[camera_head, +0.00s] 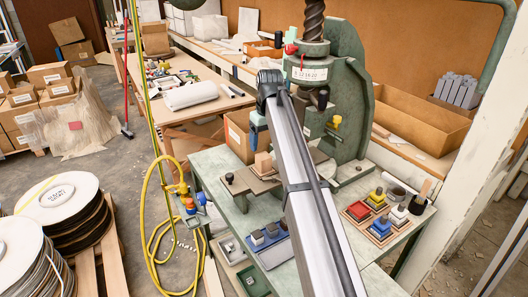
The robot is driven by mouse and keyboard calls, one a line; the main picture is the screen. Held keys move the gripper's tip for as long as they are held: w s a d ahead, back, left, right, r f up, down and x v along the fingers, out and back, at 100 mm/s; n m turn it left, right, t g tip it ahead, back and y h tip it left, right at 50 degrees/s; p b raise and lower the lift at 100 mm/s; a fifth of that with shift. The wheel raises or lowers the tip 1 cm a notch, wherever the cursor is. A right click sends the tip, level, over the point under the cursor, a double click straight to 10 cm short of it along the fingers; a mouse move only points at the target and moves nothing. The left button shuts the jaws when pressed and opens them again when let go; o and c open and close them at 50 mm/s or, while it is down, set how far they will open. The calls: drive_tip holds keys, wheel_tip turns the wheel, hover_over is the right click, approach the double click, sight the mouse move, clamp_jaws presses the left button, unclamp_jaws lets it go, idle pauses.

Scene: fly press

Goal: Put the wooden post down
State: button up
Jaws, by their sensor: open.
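The wooden post (263,163), a short pale block, stands upright on a flat grey-brown plate (238,184) at the left front of the press. My gripper (261,145) hangs just above the post, open and partly hidden behind my own arm. At this size I cannot tell whether its fingertips touch the post.
The green fly press (346,110) with its dark screw rises behind my arm. The green bench (214,164) holds a wooden tray of coloured blocks (378,216) at right. A blue-grey tray of blocks (270,246) is at the front. A yellow hose (152,215) hangs at left.

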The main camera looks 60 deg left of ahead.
sight(266, 158)
drive_tip(key=shift+d+r, duration=0.2)
drive_tip(key=shift+r, duration=1.4)
